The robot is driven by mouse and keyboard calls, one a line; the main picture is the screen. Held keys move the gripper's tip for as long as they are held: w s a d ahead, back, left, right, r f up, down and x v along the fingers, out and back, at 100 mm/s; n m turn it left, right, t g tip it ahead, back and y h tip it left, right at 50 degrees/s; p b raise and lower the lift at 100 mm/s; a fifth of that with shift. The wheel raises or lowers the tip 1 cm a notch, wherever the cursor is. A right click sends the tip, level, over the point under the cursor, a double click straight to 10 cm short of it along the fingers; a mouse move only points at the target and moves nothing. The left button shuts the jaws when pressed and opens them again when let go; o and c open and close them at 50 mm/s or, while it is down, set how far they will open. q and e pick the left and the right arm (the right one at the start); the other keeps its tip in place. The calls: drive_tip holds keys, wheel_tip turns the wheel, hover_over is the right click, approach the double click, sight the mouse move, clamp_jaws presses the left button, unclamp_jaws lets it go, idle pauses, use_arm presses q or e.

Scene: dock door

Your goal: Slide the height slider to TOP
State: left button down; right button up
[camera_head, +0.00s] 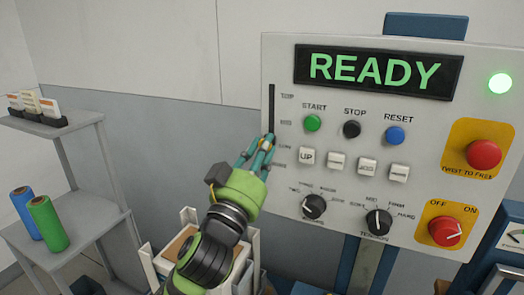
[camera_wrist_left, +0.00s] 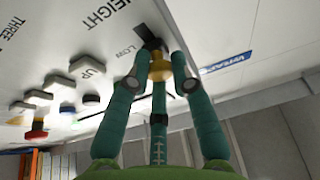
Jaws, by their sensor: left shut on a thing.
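The height slider is a dark upright slot (camera_head: 271,105) along the left edge of the grey control panel (camera_head: 420,135). My left gripper (camera_head: 265,142) is at the slot's lower part, beside the MID and LOW labels. In the left wrist view, my left gripper (camera_wrist_left: 158,66) has its teal fingers on both sides of a yellow slider knob (camera_wrist_left: 160,68), shut on it. The LOW label shows near the knob there. In the head view the fingers mostly hide the knob. My right gripper is in neither view.
The panel display (camera_head: 375,72) reads READY and a green lamp (camera_head: 500,83) is lit. Push buttons and dials sit right of the slider, with a red emergency button (camera_head: 483,155) farther right. A grey shelf (camera_head: 60,130) with green and blue rolls stands at left.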

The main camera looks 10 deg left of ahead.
use_arm(q)
drive_tip(key=p, duration=0.7)
approach(272, 82)
drive_tip(key=x, duration=0.5)
drive_tip(key=shift+w+f, duration=0.1)
drive_tip(key=shift+f, duration=0.05)
drive_tip(key=shift+r, duration=0.25)
drive_tip(key=c, duration=1)
unclamp_jaws()
drive_tip(key=shift+a, duration=0.1)
drive_tip(key=shift+c, duration=0.2)
drive_tip(key=shift+f, duration=0.15)
drive_tip(key=shift+f, duration=0.1)
